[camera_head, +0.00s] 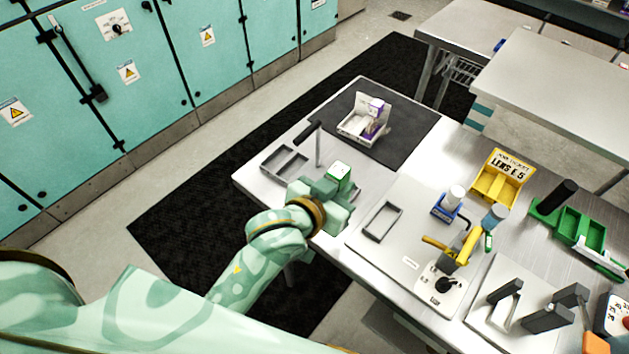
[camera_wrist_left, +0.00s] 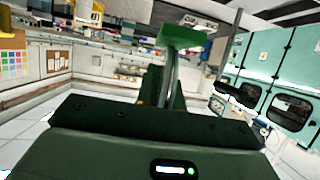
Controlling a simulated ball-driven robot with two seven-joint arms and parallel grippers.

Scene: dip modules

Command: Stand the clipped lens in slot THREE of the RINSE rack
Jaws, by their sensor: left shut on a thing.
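My left gripper (camera_head: 340,186) is above the near left part of the steel table. It is shut on a small green-topped piece (camera_head: 340,171), which also shows as a green block (camera_wrist_left: 182,37) on thin grey uprights in the left wrist view. I cannot make out a lens in it; the fingers and the angle hide most of it. No label reading RINSE is legible, so I cannot tell which holder is that rack, nor its slot THREE. My right gripper is not in view.
A whitish tray (camera_head: 353,131) with a purple-and-white item stands on the dark mat (camera_head: 410,125). Empty grey frames (camera_head: 382,205) lie on the table. A yellow bin (camera_head: 488,188), a blue holder (camera_head: 444,211), a yellow-armed device (camera_head: 463,250) and green trays (camera_head: 590,236) stand right.

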